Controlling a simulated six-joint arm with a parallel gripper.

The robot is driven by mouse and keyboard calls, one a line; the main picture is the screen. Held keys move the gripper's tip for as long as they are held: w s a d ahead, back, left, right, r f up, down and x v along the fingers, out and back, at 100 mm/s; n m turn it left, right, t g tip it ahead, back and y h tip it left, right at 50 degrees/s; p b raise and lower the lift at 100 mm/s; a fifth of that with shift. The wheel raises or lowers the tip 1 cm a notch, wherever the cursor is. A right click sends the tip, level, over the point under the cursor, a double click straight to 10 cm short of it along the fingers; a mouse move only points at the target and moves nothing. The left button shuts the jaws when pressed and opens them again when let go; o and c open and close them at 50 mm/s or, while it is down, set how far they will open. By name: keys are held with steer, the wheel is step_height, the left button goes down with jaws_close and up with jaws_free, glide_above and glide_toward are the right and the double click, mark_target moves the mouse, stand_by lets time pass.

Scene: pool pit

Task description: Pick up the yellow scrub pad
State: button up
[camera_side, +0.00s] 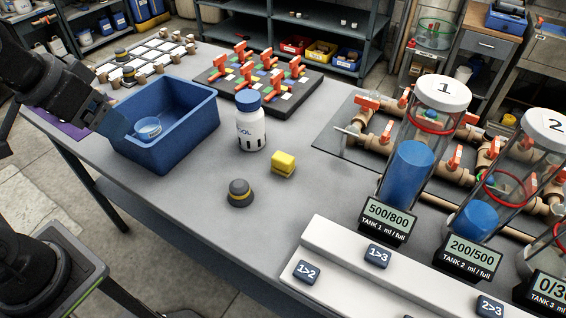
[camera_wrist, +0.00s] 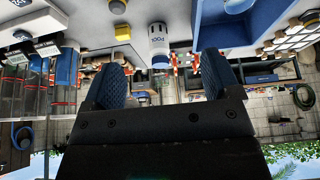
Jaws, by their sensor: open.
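The yellow scrub pad (camera_side: 284,163) is a small block lying on the grey table, in front of and to the right of the white bottle. In the wrist view, which looks upside down, the pad (camera_wrist: 123,33) is near the top, left of centre. My gripper (camera_side: 114,122) is at the left in the side view, by the left end of the blue bin and well away from the pad. In the wrist view its two dark blue fingers (camera_wrist: 163,65) stand wide apart with nothing between them.
A white bottle with a blue cap (camera_side: 251,135) and a dark knob with a yellow band (camera_side: 240,193) stand near the pad. The blue bin (camera_side: 190,132) holds a small round blue item. Clear tanks (camera_side: 428,130) and a white button panel (camera_side: 335,242) are at right.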

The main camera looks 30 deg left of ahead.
steer(key=w+d+r+g, duration=0.2)
steer(key=w+d, duration=0.1)
steer(key=w, duration=0.6)
steer(key=g, duration=0.3)
glide_above(283, 157)
step_height(283, 157, down, 14)
steer(key=f, duration=0.8)
steer(key=shift+a+f, duration=0.3)
steer(key=shift+a, duration=0.1)
steer(key=shift+d+f, duration=0.2)
steer(key=shift+f, duration=1.15)
steer(key=shift+d+f, duration=0.2)
steer(key=shift+f, duration=1.15)
steer(key=c, duration=1)
steer(key=shift+r, duration=0.1)
